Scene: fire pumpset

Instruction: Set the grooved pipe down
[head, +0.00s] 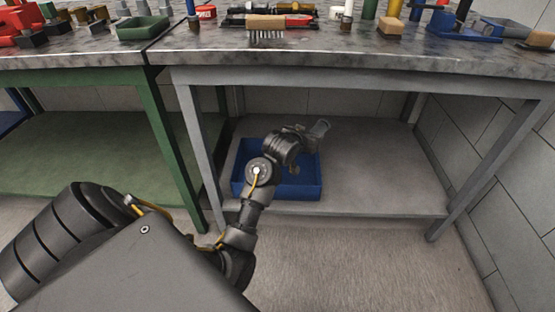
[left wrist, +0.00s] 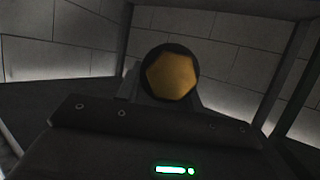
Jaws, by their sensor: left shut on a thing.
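My left gripper (head: 312,133) reaches under the grey bench, above the blue bin (head: 308,192) on the lower shelf. It is shut on the grooved pipe. In the left wrist view, a round dark end with a yellow-brown middle (left wrist: 172,76), which looks like the pipe seen end-on, stands up between the jaws. In the head view the pipe is hard to tell apart from the gripper. My arm hides part of the bin, and I cannot tell whether the pipe touches anything. My right gripper is not in view.
The grey lower shelf (head: 385,165) is bare to the right of the bin. Bench legs (head: 487,170) and the tabletop (head: 350,62) frame the space. A brush (head: 266,24), a green tray (head: 143,27) and several other items are on top. A green shelf (head: 100,150) is at left.

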